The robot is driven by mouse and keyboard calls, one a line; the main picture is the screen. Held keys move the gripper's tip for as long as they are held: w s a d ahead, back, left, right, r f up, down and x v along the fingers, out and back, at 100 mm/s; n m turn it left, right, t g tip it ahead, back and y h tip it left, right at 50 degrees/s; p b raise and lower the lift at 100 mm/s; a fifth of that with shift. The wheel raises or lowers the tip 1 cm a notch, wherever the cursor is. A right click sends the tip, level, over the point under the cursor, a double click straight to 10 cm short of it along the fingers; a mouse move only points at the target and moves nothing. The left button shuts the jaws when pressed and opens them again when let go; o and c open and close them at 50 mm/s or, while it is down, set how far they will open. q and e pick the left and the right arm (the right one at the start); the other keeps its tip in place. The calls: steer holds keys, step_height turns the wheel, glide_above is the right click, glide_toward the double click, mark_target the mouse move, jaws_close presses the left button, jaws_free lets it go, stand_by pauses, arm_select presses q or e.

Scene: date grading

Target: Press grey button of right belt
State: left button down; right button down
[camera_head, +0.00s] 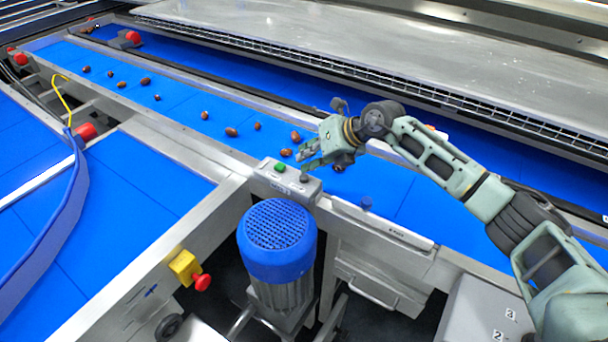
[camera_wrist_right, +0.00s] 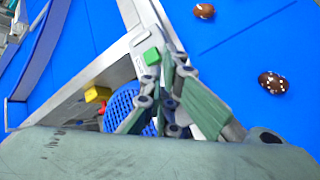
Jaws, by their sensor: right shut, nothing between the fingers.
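A grey control box (camera_head: 268,178) sits on the frame edge beside the blue belt with dates (camera_head: 200,110). It carries a green button (camera_head: 280,167) and a dark grey button (camera_head: 304,178) to its right. My right gripper (camera_head: 302,161) is shut and empty, its fingers just above the box by the grey button; I cannot tell whether they touch it. In the wrist view the green button (camera_wrist_right: 152,56) shows just left of the fingertips (camera_wrist_right: 172,55), and the grey button is hidden behind the fingers. My left gripper is not in view.
A motor with a blue cap (camera_head: 277,235) stands below the box. A yellow and red stop switch (camera_head: 186,268) is at lower left. Several brown dates (camera_head: 231,132) lie on the belt. A steel cover (camera_head: 400,60) lies beyond it.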

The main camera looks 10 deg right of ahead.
steer(key=shift+r, duration=0.15)
step_height(320, 180, up, 5)
steer(key=p, duration=0.3)
stand_by(0.8)
